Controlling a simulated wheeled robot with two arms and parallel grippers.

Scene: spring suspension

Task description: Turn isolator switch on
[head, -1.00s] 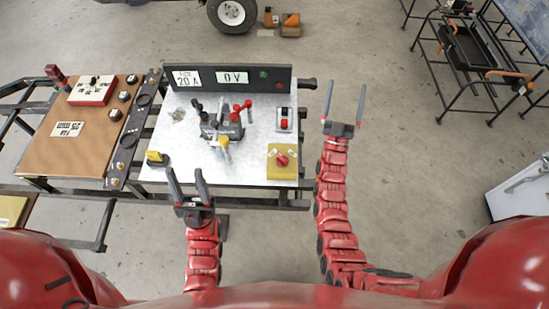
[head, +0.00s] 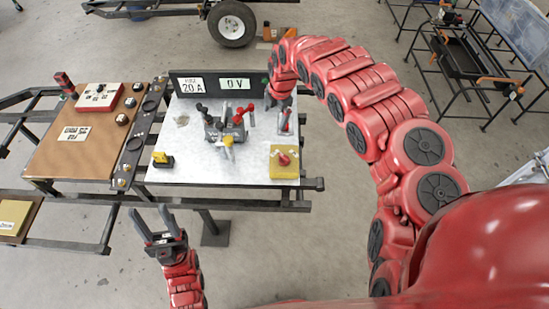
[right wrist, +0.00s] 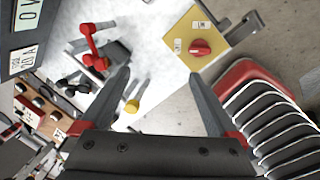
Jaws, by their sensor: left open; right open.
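A yellow square box with a red rotary knob (head: 284,159) and small white labels sits at the front right corner of the grey panel; I take this as the isolator switch. In the right wrist view the knob (right wrist: 200,47) lies beyond the right-hand finger. My right gripper (head: 280,112) is over the panel's right side, behind the yellow box, largely hidden by its own arm. Its fingers are apart and empty in the right wrist view (right wrist: 160,80). My left gripper (head: 148,212) is open and empty, in front of the panel's left side.
The grey metal panel (head: 200,165) carries red, black and yellow levers (head: 228,128) at its middle. A yellow-handled switch (head: 162,159) is at front left. A black display board (head: 255,84) reads 20 A and 0 V at the back. A brown panel (head: 70,155) adjoins left.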

